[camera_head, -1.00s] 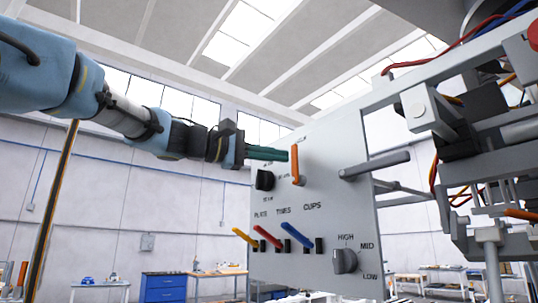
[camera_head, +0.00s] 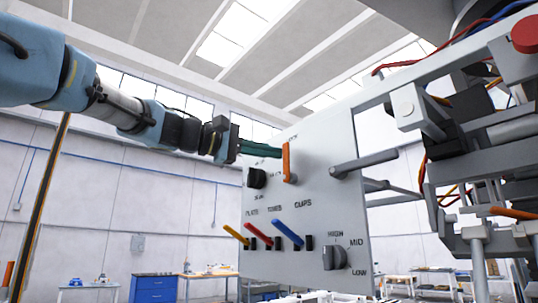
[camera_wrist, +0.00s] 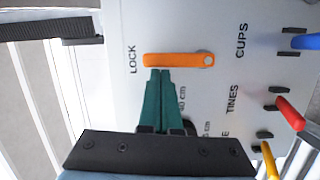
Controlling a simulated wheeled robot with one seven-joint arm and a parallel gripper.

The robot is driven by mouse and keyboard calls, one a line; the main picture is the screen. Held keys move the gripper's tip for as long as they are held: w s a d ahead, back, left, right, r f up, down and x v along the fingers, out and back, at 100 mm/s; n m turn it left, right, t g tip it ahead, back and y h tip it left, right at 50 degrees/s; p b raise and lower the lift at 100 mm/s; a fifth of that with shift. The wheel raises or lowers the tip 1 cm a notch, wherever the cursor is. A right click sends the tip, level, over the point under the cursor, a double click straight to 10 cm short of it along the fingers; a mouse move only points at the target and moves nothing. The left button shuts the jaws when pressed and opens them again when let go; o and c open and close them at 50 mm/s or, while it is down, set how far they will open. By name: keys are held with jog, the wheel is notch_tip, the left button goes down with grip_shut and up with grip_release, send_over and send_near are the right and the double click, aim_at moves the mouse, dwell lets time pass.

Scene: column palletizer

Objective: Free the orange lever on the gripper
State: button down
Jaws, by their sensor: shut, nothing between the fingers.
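The orange lever (camera_head: 286,162) is on the grey control panel (camera_head: 320,205) and stands upright in the head view. In the wrist view the lever (camera_wrist: 175,60) lies across the picture. Its round pivot is at the right end and its free end points at the word LOCK. My gripper (camera_head: 279,154) has green fingers, closed together and empty. Their tips are at the lever's left side in the head view. In the wrist view my gripper (camera_wrist: 159,72) meets the lever's lower edge near the free end. Whether it touches is hard to tell.
A black knob (camera_head: 257,178) sits left of the lever. Below are yellow (camera_head: 236,235), red (camera_head: 257,229) and blue (camera_head: 288,232) levers and a grey HIGH-MID-LOW knob (camera_head: 334,256). A grey rod (camera_head: 364,163) juts out right of the orange lever.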

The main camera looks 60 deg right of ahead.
jog(key=shift+s, duration=0.1)
jog(key=s+m+b, duration=0.1)
jog(key=m, duration=0.1)
jog(key=s+m+t+b, duration=0.1)
jog(key=b, duration=0.1)
jog(key=s+a+m+b, duration=0.1)
jog(key=m, duration=0.1)
jog(key=shift+m+y, duration=0.3)
jog(key=shift+s+a+f+m+t+b, duration=0.15)
jog(key=shift+s+a+m+t+b, duration=0.1)
jog(key=shift+s+m+t+b, duration=0.65)
jog(key=shift+s+a+f+m+t+b, duration=0.2)
jog(key=shift+s+f+m+b, duration=0.15)
jog(key=shift+m+b, duration=0.45)
jog(key=shift+s+a+f+m+t+b, duration=0.15)
jog(key=shift+s+m+b, duration=0.3)
jog(key=shift+m, duration=0.65)
jog(key=shift+f, duration=0.1)
jog(key=r+p, duration=0.3)
jog(key=w+r+p, duration=0.1)
jog(key=shift+d+r, duration=0.15)
jog(key=shift+d, duration=0.1)
jog(key=b+v, duration=0.3)
jog(key=v, duration=0.7)
